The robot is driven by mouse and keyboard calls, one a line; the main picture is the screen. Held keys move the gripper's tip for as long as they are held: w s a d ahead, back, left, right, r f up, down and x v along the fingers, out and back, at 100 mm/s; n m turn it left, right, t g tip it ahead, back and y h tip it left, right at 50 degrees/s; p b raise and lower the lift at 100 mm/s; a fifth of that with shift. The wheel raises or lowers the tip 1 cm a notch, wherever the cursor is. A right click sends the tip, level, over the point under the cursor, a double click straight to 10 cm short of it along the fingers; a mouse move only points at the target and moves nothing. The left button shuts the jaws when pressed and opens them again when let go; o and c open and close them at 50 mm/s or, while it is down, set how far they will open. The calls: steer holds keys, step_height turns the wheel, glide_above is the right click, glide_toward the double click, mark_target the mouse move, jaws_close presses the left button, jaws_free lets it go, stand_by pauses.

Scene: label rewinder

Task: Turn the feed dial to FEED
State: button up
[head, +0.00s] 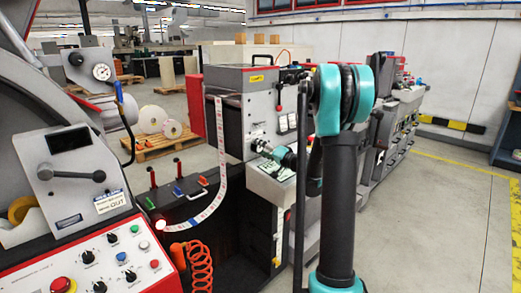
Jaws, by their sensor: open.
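My gripper (260,146) is small in the head view, at the end of my teal and black arm, close to the front of the grey machine (232,80) in the middle. It is open. It points left toward the machine's face; I cannot tell whether it touches anything. The feed dial cannot be told for certain: the machine face around my gripper is small and partly covered by my arm. Several black knobs, one of them a round knob (88,257), are on the red-edged control panel (60,272) at lower left, but their lettering is too small to read.
A white label web (221,170) hangs in a loop left of my gripper. A coiled orange air hose (200,262) hangs below it. A lever box (75,172) and a pressure gauge (102,72) are at left. Open grey floor (430,230) lies at right.

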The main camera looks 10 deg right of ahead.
steer(key=c, duration=1.2)
steer(key=shift+o, duration=0.2)
steer(key=shift+m, duration=0.4)
steer(key=m, duration=0.3)
steer(key=shift+f+m, duration=0.1)
steer(key=shift+m, duration=2)
steer(key=o, duration=1.2)
steer(key=shift+c, duration=0.2)
